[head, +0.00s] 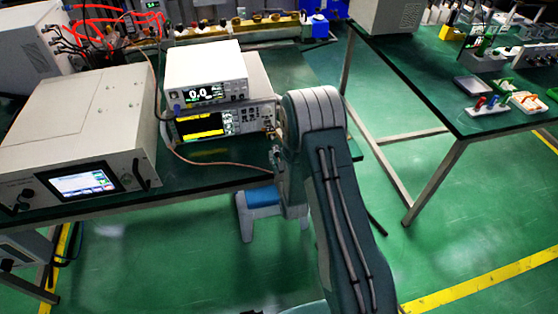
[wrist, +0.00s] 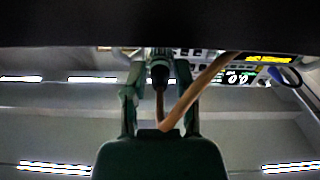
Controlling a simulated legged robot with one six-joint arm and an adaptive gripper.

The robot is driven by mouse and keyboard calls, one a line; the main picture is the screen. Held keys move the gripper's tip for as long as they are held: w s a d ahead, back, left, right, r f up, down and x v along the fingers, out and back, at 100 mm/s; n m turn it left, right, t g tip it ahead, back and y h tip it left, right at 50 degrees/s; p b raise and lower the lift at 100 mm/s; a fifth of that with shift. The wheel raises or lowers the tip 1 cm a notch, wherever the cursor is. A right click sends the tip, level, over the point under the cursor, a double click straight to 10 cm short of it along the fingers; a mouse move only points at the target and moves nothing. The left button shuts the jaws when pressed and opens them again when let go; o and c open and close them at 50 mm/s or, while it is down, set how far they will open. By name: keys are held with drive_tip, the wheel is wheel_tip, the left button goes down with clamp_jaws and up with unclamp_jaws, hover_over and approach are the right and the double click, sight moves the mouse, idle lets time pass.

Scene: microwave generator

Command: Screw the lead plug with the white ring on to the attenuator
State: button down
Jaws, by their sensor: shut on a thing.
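In the wrist view my gripper (wrist: 159,66) has its two fingers on either side of a dark lead plug (wrist: 159,79) and is shut on it. A tan lead (wrist: 205,88) runs from behind the plug and bends up to the right. No white ring can be made out. In the head view the lead (head: 215,163) hangs in a loop from the bench instruments towards my arm. My arm hides most of the gripper there. The attenuator cannot be made out clearly; the plug's front end lies near the instrument's panel, and contact cannot be told.
An instrument with a yellow-lit screen (head: 205,123) carries a white meter (head: 205,75) reading 0.0. A large grey box (head: 80,130) with a touch screen stands to the left. A blue and grey stool (head: 262,205) is below the bench. A second bench (head: 455,90) stands right.

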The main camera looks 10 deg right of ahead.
sight(277, 151)
drive_tip(key=shift+w, duration=1.3)
drive_tip(key=shift+w+r, duration=0.15)
drive_tip(key=shift+w, duration=0.9)
idle(0.7)
drive_tip(key=shift+s, duration=0.25)
drive_tip(key=shift+s, duration=0.55)
drive_tip(key=shift+w, duration=0.7)
idle(1.1)
drive_tip(key=shift+c, duration=1.7)
unclamp_jaws()
drive_tip(key=s, duration=1.2)
